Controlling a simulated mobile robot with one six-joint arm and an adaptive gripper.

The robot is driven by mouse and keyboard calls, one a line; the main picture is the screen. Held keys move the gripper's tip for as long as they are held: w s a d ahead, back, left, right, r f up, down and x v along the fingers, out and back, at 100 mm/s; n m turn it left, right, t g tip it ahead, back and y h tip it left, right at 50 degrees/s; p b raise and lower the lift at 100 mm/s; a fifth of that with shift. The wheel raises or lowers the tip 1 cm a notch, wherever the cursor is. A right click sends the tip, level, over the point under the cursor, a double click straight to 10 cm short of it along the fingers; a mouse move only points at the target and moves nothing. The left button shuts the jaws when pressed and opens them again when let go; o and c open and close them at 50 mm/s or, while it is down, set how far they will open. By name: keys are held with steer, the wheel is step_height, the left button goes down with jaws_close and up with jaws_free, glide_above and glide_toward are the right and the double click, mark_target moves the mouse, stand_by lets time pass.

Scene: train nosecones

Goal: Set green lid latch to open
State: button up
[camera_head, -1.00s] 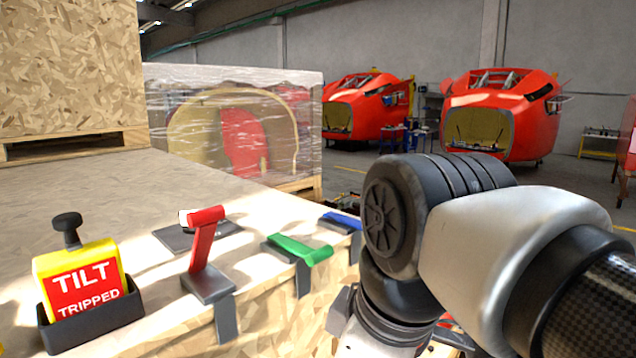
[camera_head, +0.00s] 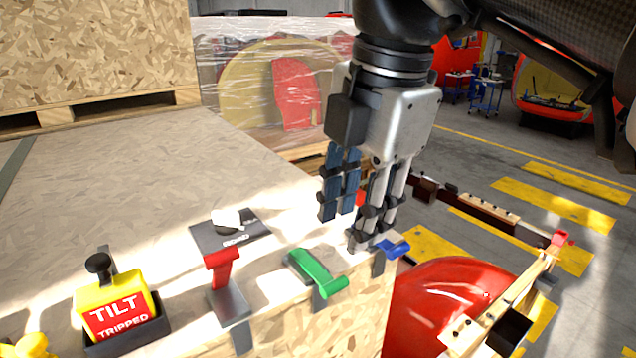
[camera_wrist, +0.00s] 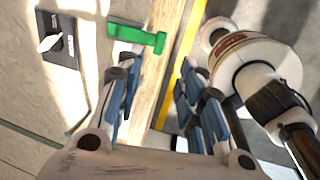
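The green latch (camera_head: 318,272) sits on the top front edge of the wooden crate (camera_head: 345,318). Its green handle reaches over the edge above a grey strap piece. It also shows in the wrist view (camera_wrist: 137,36), near the top. My gripper (camera_head: 345,228) points down above the crate edge, behind and right of the green latch and apart from it. Its fingers are spread with nothing between them; the wrist view also shows this gap (camera_wrist: 155,100). A blue latch (camera_head: 395,248) lies close by the right fingertip; I cannot tell whether they touch.
A red latch (camera_head: 222,268) stands raised left of the green one. A dark plate with a white knob (camera_head: 230,232) lies behind it. A yellow TILT TRIPPED box (camera_head: 115,305) is at left. A red rounded shell (camera_head: 450,300) is below right. The crate top is mostly clear.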

mark_target(337, 282)
steer(key=f, duration=0.4)
steer(key=w+f+b, duration=0.1)
steer(key=f, duration=0.2)
steer(key=w+a+f, duration=0.1)
steer(key=f, duration=0.3)
steer(key=shift+a+f+b, duration=0.1)
steer(key=shift+f+b, duration=0.2)
steer(key=shift+b, duration=0.05)
jaws_close()
